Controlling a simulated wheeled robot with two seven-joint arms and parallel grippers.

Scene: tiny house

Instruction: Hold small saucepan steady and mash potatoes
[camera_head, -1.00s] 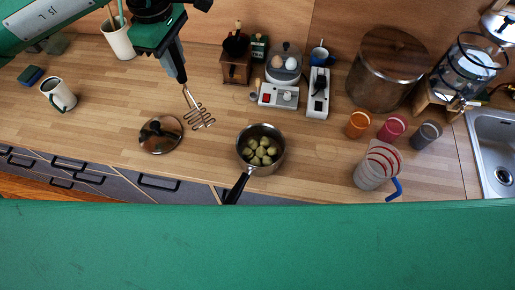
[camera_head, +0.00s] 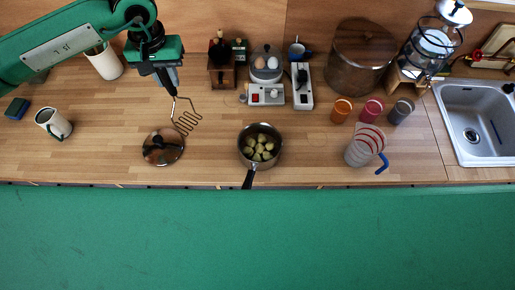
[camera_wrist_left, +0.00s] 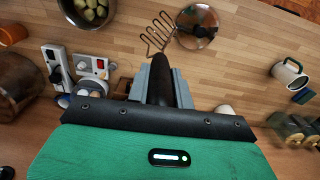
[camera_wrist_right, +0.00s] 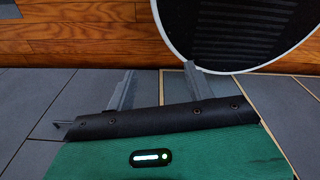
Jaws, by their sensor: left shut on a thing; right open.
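The small saucepan (camera_head: 243,158) stands on the wooden counter with several potatoes (camera_head: 261,147) in it. Its black handle (camera_head: 248,179) points toward me. My left gripper (camera_head: 168,82) is shut on the handle of a wire potato masher (camera_head: 187,118) and holds it to the left of the saucepan, near the glass lid (camera_head: 163,147). In the left wrist view the masher (camera_wrist_left: 157,36) extends from between the fingers, and the saucepan (camera_wrist_left: 64,14) shows at top left. My right gripper (camera_wrist_right: 160,88) is open and empty, seen only in the right wrist view, over a grey tiled floor.
A striped jug (camera_head: 362,147) and several cups, such as the orange cup (camera_head: 341,110), stand right of the saucepan. An egg cooker (camera_head: 267,75) and a power strip (camera_head: 302,88) are behind it. A mug (camera_head: 53,123) is at left, the sink (camera_head: 480,122) at right. A round dark object (camera_wrist_right: 235,30) is near my right gripper.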

